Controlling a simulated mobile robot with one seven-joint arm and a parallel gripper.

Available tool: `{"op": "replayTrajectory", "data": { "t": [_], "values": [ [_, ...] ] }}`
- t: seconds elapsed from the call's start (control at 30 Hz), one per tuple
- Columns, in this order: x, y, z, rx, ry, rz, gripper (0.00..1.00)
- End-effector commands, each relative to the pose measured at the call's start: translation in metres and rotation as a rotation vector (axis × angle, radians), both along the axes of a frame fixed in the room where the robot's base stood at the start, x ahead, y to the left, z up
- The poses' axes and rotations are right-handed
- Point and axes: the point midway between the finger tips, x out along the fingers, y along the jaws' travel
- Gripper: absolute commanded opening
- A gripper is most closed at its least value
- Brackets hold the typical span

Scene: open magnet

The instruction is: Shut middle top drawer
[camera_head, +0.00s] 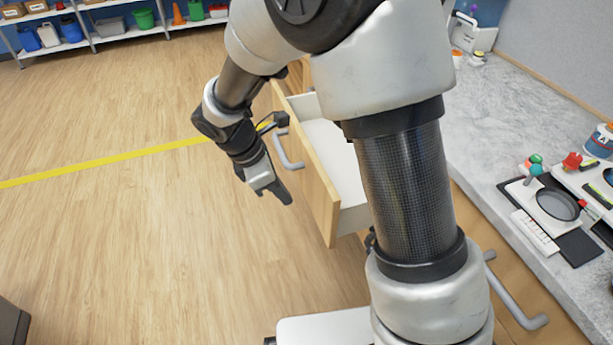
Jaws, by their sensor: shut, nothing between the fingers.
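A wooden drawer (318,194) with a white inside stands pulled out from the cabinet, in the middle of the head view. A grey bar handle (286,152) is on its front face. The part of the drawer I can see inside looks empty; my arm hides much of the rest. My gripper (285,197) is shut and empty. It is in front of the drawer, to the left of its front face and just below the handle in the picture. I cannot tell whether it touches the drawer.
A grey countertop (490,120) runs along the right, with a scale-like device (550,203) on it. Another bar handle (517,295) sticks out from the cabinet at the lower right. Shelves with bins (90,38) stand at the far left. The wooden floor (120,240) on the left is clear.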

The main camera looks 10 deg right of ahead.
Motion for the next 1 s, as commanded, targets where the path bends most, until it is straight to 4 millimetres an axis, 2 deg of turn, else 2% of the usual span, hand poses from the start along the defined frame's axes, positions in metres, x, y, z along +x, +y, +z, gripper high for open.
{"op": "replayTrajectory", "data": {
  "t": [0.23, 0.6, 0.8, 1.0],
  "values": [
    [0.002, -0.008, -0.028, -0.005, 0.010, 0.013, 0.00],
    [0.007, -0.037, -0.101, -0.004, 0.009, 0.009, 0.00],
    [0.013, -0.065, -0.096, -0.002, 0.004, 0.008, 0.00],
    [0.015, -0.075, -0.096, -0.003, 0.005, 0.009, 0.00]
  ]
}}
